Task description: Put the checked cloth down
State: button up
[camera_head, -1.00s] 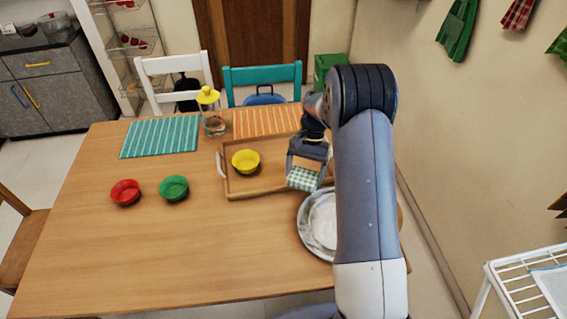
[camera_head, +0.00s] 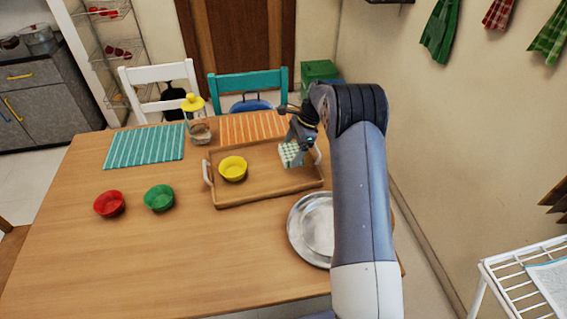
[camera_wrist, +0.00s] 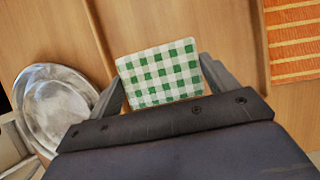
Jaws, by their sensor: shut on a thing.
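The green and white checked cloth (camera_head: 290,153) is a small folded square over the right part of the wooden tray (camera_head: 265,192). My gripper (camera_head: 299,147) is shut on it. In the wrist view the cloth (camera_wrist: 160,74) sits between the two fingers of my gripper (camera_wrist: 163,80), its checked face showing. I cannot tell whether the cloth touches the tray floor. My arm hides part of the tray's right side.
A yellow bowl (camera_head: 233,169) stands in the tray's left part. Green (camera_head: 158,198) and red (camera_head: 109,204) bowls stand left of the tray. A metal plate (camera_head: 312,228) lies in front of it. A glass jar with a yellow top (camera_head: 198,128) stands behind, near an orange striped mat (camera_head: 250,127).

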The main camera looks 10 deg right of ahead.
aim_at(295, 150)
jog(key=shift+f+p, duration=0.3)
jog(key=shift+f, duration=2.55)
jog(key=o, duration=1)
jog(key=shift+f, duration=0.1)
jog(key=shift+c, duration=0.2)
jog(key=b+v, duration=0.1)
jog(key=v, duration=1.1)
jog(key=shift+a, duration=0.1)
jog(key=p+x, duration=0.1)
jog(key=x, duration=1.1)
notch_tip(295, 150, up, 3)
jog(key=shift+f, duration=0.2)
jog(key=shift+r, duration=0.65)
